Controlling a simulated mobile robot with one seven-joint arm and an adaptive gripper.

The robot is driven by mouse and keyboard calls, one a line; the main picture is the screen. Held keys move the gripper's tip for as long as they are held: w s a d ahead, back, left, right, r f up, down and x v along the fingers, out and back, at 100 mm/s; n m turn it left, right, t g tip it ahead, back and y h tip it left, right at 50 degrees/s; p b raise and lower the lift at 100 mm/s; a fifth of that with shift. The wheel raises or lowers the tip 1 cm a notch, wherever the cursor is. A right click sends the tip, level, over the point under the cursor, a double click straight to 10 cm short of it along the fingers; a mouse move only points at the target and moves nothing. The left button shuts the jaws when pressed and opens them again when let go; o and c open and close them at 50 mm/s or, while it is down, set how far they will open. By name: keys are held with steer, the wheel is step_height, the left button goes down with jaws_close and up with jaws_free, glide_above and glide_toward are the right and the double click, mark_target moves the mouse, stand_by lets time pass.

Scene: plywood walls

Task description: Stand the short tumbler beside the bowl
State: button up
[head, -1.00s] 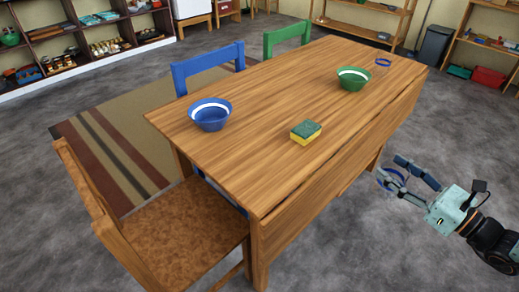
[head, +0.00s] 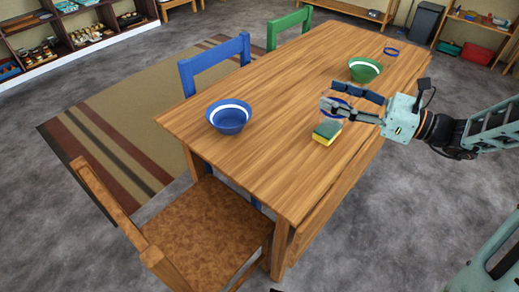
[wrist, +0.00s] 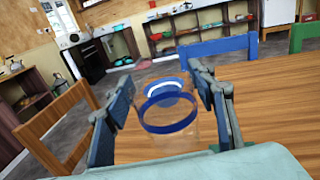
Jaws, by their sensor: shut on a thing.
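My gripper (head: 331,95) is shut on a clear tumbler with a blue rim (head: 337,106), held over the right side of the wooden table (head: 262,141). In the wrist view the tumbler (wrist: 169,116) sits between the two fingers. The blue bowl (head: 229,117) with a white band stands on the table to the left of my gripper. In the wrist view the bowl (wrist: 166,87) shows behind the tumbler and partly through it. A green bowl (head: 365,70) stands farther back. I cannot tell the gap under the tumbler.
A green and yellow sponge (head: 327,132) lies on the table just below the held tumbler in the head view. Another blue-rimmed clear glass (head: 391,51) stands at the far end. The tabletop between the blue bowl and the sponge is clear. Chairs stand around the table.

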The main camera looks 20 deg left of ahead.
steer(key=shift+a+r, duration=0.3)
steer(key=shift+a, duration=0.15)
steer(key=shift+s+a, duration=0.1)
steer(key=shift+a, duration=0.2)
steer(key=shift+s+a+f+b, duration=0.8)
steer(key=shift+a+f+b, duration=0.25)
steer(key=shift+a+f, duration=1.1)
steer(key=shift+s+a+f+b, duration=0.75)
steer(key=shift+a+f+b, duration=0.25)
steer(key=shift+a+f, duration=1.1)
steer(key=shift+s+a+f+b, duration=0.8)
steer(key=shift+a+f+b, duration=0.25)
steer(key=shift+a+f, duration=1.1)
steer(key=shift+f, duration=0.1)
steer(key=o, duration=1.2)
